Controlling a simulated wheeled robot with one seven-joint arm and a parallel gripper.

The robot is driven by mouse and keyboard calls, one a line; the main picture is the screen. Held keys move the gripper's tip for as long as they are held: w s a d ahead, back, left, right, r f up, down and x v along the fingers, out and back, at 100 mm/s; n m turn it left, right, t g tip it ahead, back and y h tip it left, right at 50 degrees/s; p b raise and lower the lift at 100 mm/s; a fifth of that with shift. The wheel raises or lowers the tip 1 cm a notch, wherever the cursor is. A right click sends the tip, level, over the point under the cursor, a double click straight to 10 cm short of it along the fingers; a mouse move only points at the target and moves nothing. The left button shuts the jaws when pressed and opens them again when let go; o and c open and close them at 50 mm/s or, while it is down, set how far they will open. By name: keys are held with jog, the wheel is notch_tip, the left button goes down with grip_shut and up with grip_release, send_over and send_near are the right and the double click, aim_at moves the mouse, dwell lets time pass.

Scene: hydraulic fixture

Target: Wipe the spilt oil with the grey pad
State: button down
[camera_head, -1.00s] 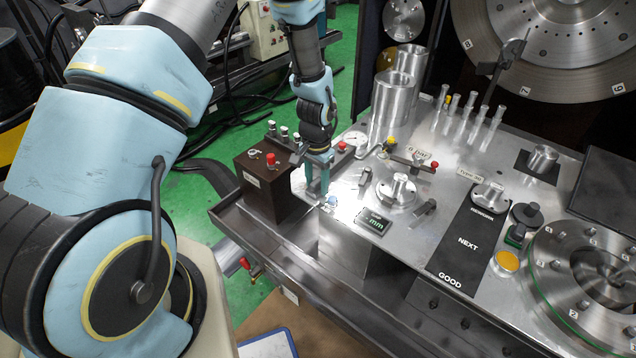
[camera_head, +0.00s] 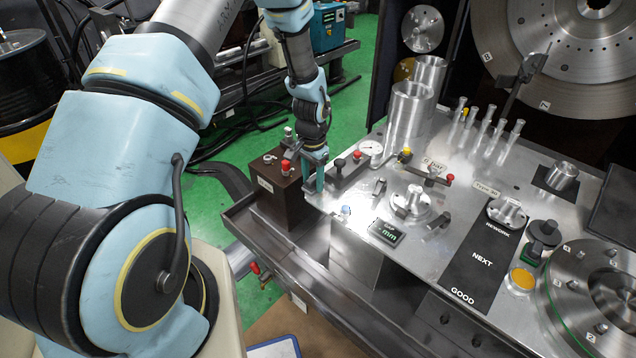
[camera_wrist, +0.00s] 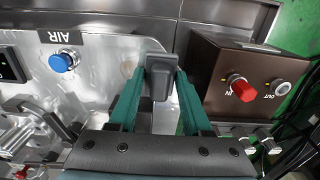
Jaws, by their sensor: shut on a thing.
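My gripper (camera_wrist: 160,84) is shut on a dark grey block, which I take to be the grey pad (camera_wrist: 161,76); its teal fingers lie on either side of it. In the head view my gripper (camera_head: 315,178) points down at the left end of the steel bench top, beside the brown box. The pad is not clear in that view. I cannot make out the spilt oil for certain; the steel near the gripper has bright glare. I cannot tell whether the pad touches the surface.
A blue AIR knob (camera_wrist: 63,61) and a gap display (camera_head: 387,233) are nearby. Steel cylinders (camera_head: 408,112) and glass tubes (camera_head: 487,128) stand farther back.

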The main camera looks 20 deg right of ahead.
aim_at(332, 201)
jog(key=shift+s+d, duration=0.55)
jog(key=shift+s, duration=0.5)
jog(key=shift+s+d, duration=0.5)
jog(key=shift+s, duration=0.55)
jog(key=shift+s+d, duration=0.55)
jog(key=shift+s, duration=0.5)
jog(key=shift+w+r+p, duration=0.1)
jog(key=shift+r+p, duration=1.7)
jog(key=shift+r, duration=1.2)
notch_tip(332, 201, up, 3)
jog(key=shift+p, duration=0.95)
jog(key=shift+d, duration=0.1)
